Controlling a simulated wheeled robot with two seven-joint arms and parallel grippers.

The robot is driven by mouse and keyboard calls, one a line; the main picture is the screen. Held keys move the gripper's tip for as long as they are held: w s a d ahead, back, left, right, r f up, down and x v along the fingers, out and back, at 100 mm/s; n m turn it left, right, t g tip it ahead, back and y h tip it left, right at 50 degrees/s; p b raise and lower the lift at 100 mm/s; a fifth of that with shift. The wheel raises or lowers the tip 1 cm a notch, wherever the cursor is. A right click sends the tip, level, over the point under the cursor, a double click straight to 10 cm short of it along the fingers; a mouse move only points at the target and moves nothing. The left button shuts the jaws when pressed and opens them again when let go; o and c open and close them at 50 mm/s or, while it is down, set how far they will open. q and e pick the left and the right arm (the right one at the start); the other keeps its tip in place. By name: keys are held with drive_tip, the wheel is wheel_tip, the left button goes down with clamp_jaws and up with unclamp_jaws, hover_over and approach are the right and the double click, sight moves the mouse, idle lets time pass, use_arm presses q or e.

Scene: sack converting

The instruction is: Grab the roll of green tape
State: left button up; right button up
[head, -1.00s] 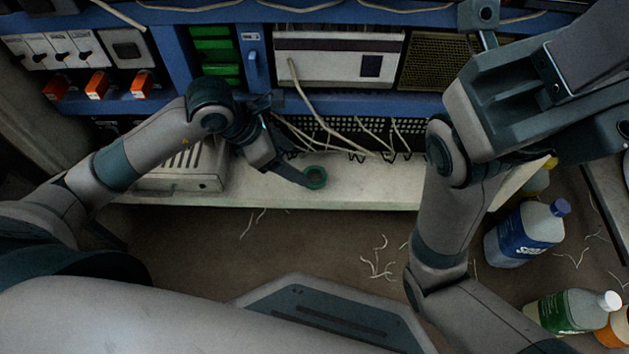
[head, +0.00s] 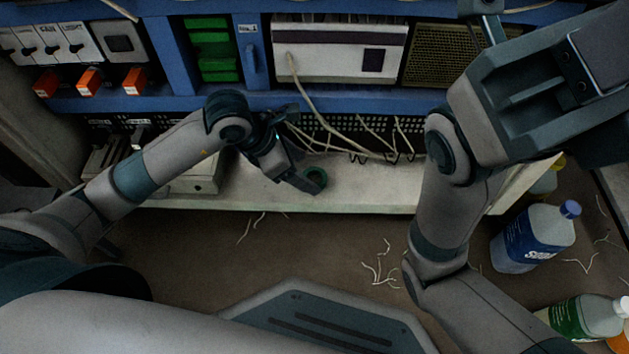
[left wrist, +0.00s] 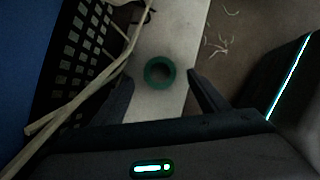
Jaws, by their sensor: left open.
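In the left wrist view, the open fingers (left wrist: 161,80) are on either side of the roll, with gaps to both. I cannot tell the exact height above the shelf. My right gripper's fingers do not show clearly.
Pale cables (head: 325,115) hang over the perforated black panel behind the shelf. A white box (head: 200,178) stands on the shelf behind my left arm. A blue-labelled jug (head: 533,237) and a green-labelled bottle (head: 585,316) stand at right. String scraps (head: 380,268) lie on the floor.

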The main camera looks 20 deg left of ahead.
sight(314, 179)
use_arm(q)
drive_tip(key=b+x, duration=0.1)
drive_tip(key=x, duration=0.2)
drive_tip(key=shift+f+b, duration=0.15)
drive_tip(key=shift+b, duration=0.15)
drive_tip(key=shift+c, duration=0.3)
drive_tip(key=c, duration=1.1)
